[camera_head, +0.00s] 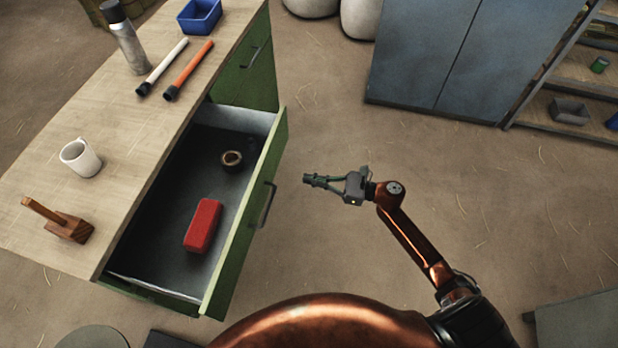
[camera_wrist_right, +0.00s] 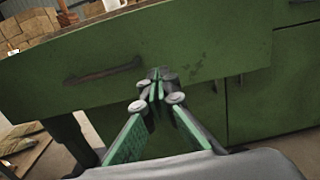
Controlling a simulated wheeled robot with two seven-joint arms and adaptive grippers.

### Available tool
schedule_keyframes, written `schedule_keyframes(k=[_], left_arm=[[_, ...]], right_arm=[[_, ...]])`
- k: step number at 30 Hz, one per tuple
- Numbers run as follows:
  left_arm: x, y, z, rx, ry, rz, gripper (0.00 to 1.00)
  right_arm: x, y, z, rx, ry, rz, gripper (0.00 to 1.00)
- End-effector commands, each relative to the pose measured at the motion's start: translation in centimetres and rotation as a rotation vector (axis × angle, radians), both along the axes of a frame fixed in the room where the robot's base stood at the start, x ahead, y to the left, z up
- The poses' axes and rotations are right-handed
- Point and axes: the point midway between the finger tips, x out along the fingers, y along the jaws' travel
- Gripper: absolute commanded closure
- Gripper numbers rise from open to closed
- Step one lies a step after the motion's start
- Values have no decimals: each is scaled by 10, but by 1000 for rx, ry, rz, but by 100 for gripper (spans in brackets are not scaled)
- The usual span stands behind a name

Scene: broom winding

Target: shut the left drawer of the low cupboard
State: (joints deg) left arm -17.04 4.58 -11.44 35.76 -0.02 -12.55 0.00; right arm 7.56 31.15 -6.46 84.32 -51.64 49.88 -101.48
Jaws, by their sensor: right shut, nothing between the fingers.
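The low green cupboard (camera_head: 241,82) has a pale wooden top (camera_head: 118,130). Its drawer (camera_head: 262,182) nearest me stands pulled far out, with a dark handle (camera_head: 268,205) on its green front. A red box (camera_head: 203,226) and a small dark roll (camera_head: 232,158) lie inside. My right gripper (camera_head: 309,180) is shut and empty, to the right of the drawer front and pointing at it. In the right wrist view, the shut fingertips (camera_wrist_right: 157,78) are in front of the drawer front (camera_wrist_right: 215,55), right of its handle (camera_wrist_right: 104,73). I cannot tell whether they touch. My left gripper is not in view.
On the top are a white mug (camera_head: 80,157), a wooden block with a handle (camera_head: 70,229), a steel flask (camera_head: 126,38), white and orange rods (camera_head: 189,68) and a blue bin (camera_head: 199,14). Open floor (camera_head: 450,180) lies right of the drawer. A blue-grey cabinet (camera_head: 465,55) stands behind.

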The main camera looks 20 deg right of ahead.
Motion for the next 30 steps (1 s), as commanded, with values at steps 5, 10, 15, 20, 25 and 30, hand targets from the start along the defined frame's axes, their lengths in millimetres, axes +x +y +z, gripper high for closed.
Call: schedule_keyframes(k=[5,10,15,20,25,30], left_arm=[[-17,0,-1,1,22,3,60],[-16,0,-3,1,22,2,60],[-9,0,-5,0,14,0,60],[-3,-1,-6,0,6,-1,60],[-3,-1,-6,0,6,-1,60],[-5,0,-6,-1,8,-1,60]], right_arm=[[23,31,0,5,1,0,100],[43,58,-1,4,2,-2,100],[57,78,-1,4,3,-2,100],[64,87,-1,4,5,-3,100],[65,89,-1,4,5,-3,100],[65,89,-1,4,5,-3,100]])
